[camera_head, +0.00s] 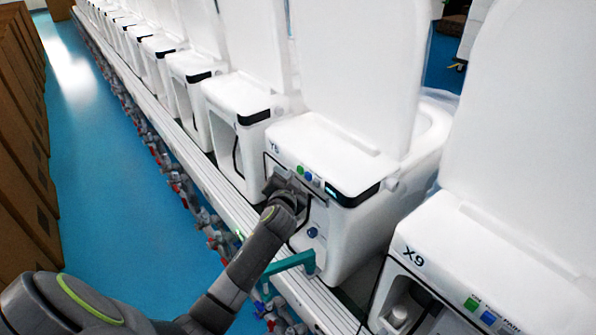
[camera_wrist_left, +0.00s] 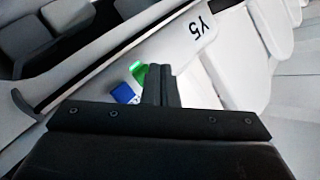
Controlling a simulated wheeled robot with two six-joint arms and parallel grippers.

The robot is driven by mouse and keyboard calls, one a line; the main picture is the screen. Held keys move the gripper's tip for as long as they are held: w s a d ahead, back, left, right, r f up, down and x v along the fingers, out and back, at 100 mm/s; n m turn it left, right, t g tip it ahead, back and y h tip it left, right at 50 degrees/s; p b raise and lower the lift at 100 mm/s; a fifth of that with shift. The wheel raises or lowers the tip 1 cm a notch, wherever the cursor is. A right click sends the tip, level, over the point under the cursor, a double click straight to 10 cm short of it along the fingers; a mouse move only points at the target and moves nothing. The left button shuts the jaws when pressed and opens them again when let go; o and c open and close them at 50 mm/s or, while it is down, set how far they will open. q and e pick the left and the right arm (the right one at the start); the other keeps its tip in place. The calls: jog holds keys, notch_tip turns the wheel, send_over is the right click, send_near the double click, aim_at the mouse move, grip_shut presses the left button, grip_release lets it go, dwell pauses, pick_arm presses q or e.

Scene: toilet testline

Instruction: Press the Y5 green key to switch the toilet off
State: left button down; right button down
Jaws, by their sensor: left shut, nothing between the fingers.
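The Y5 toilet (camera_head: 330,147) is white with its lid up, and its label reads Y5 in the left wrist view (camera_wrist_left: 197,32). On its side panel are a green key (camera_head: 299,169) and a blue key (camera_head: 308,175). In the left wrist view the green key (camera_wrist_left: 140,74) looks lit at one edge, and the blue key (camera_wrist_left: 124,93) is beside it. My left gripper (camera_head: 278,184) is shut and empty, close to the panel beside the green key. In the left wrist view its fingertips (camera_wrist_left: 161,74) partly cover the green key; I cannot tell whether they touch it. My right gripper is not in view.
The X9 toilet (camera_head: 480,260), with its own green key (camera_head: 472,303), stands at the lower right. More white toilets line up toward the back left. A white rail with valves (camera_head: 215,240) runs along the row. The blue floor (camera_head: 100,170) is clear beside brown boxes (camera_head: 25,150).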

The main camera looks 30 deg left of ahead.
pick_arm(q)
jog(key=shift+w+d, duration=0.1)
jog(key=shift+w, duration=0.05)
jog(key=shift+w+d, duration=0.1)
jog(key=shift+w, duration=0.15)
jog(key=shift+w+d+b, duration=0.1)
jog(key=shift+w+b, duration=0.15)
jog(key=shift+b, duration=0.05)
dwell(0.4)
jog(key=shift+s, duration=0.15)
jog(key=shift+s+a+p, duration=0.3)
jog(key=shift+s+p, duration=0.05)
jog(key=shift+s, duration=0.2)
jog(key=shift+s, duration=0.1)
jog(key=s, duration=0.1)
jog(key=s+a+p, duration=0.1)
jog(key=s, duration=0.1)
jog(key=s+a+p, duration=0.1)
jog(key=s, duration=0.1)
jog(key=shift+s+a, duration=0.15)
